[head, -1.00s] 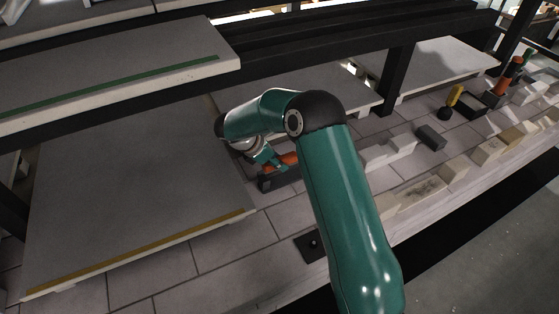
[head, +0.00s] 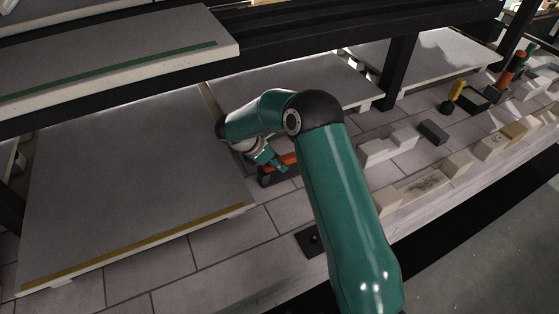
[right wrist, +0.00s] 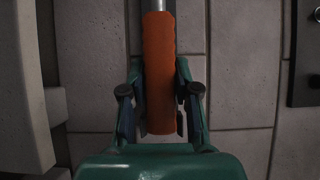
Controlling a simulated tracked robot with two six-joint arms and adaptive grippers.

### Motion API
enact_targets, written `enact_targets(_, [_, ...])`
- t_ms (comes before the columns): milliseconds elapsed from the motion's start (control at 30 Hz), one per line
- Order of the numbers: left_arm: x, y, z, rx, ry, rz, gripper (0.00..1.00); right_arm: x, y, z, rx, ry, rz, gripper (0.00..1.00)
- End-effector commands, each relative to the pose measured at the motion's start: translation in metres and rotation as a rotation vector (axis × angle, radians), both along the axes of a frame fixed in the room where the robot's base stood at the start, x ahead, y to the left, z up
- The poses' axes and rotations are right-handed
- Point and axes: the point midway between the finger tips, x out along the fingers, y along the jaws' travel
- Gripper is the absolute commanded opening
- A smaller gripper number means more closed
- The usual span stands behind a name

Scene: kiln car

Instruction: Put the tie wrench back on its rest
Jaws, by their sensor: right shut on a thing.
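The tie wrench has an orange grip (right wrist: 159,70) and a bare metal shaft (right wrist: 158,5) in the right wrist view. My right gripper (right wrist: 160,105) is shut around the lower part of the grip, one finger on each side. In the head view my right gripper (head: 277,164) holds the orange grip (head: 288,159) beside a long dark block (head: 266,181) low over the tiles. I cannot tell whether that block is the rest, or whether the wrench touches it. The wrench's far end is hidden. My left gripper is not in view.
A large pale slab (head: 130,180) lies at left. A black plate with a knob (head: 309,242) sits on the tiles. Pale blocks (head: 457,163), a dark block (head: 433,132) and a yellow-handled tool (head: 456,90) stand at right. Dark beams and a post (head: 397,75) stand behind.

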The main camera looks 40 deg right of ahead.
Motion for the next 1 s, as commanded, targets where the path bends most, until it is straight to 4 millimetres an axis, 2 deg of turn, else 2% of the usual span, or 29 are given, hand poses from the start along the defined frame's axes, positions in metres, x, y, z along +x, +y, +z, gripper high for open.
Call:
enact_targets(267, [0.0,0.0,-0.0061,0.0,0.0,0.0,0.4,0.0001,-0.0005,-0.0086,-0.001,-0.001,0.0,0.0])
enact_targets(300, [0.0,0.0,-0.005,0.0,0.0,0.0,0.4,0.0002,-0.0005,-0.0073,-0.001,-0.001,0.0,0.35])
enact_targets(433, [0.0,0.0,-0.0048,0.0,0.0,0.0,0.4,0.0002,-0.0003,-0.0073,-0.001,-0.001,0.0,0.57])
enact_targets(467, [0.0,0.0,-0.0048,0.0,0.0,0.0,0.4,0.0002,-0.0002,-0.0073,-0.001,-0.001,0.0,0.6])
enact_targets(1000, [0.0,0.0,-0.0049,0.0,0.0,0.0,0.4,0.0,0.0002,-0.0082,0.001,0.0,0.0,0.6])
